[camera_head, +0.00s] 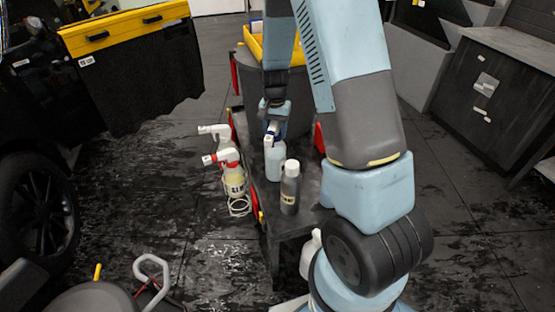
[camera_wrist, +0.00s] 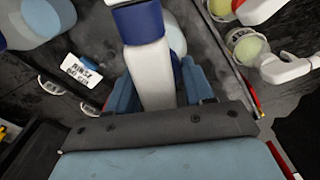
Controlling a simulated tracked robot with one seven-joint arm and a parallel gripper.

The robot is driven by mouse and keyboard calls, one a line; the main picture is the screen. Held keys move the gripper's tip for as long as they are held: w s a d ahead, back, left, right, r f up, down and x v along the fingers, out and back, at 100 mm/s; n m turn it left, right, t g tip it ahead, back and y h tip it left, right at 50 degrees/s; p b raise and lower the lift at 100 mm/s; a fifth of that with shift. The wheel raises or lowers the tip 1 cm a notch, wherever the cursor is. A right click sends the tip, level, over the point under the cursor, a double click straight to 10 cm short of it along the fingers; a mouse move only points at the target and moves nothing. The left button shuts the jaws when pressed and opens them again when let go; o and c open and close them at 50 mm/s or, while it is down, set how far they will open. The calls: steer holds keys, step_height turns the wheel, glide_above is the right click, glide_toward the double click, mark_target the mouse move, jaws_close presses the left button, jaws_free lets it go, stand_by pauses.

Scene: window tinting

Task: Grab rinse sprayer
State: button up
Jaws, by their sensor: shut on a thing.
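The rinse sprayer (camera_head: 275,160) has a pale blue translucent bottle and a white head with blue parts. It stands upright on the dark cart, behind the grey bottle. My gripper (camera_head: 273,118) reaches down from above and is shut on the sprayer's head. In the wrist view, the white head with its blue nozzle (camera_wrist: 137,22) lies between the two blue fingers of my gripper (camera_wrist: 155,85). The sprayer's body is mostly hidden there beneath the head. A small white label (camera_wrist: 82,72) on the cart reads "RINSE" in part.
A grey bottle with a white cap (camera_head: 290,188) stands just in front of the sprayer. Two other sprayers, one red-and-white (camera_head: 232,180) and one white (camera_head: 216,132), hang at the cart's left side. A yellow tray (camera_head: 254,45) is behind. A car door (camera_head: 140,80) stands open at left.

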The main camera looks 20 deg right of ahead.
jaws_close()
steer(key=shift+r, duration=0.1)
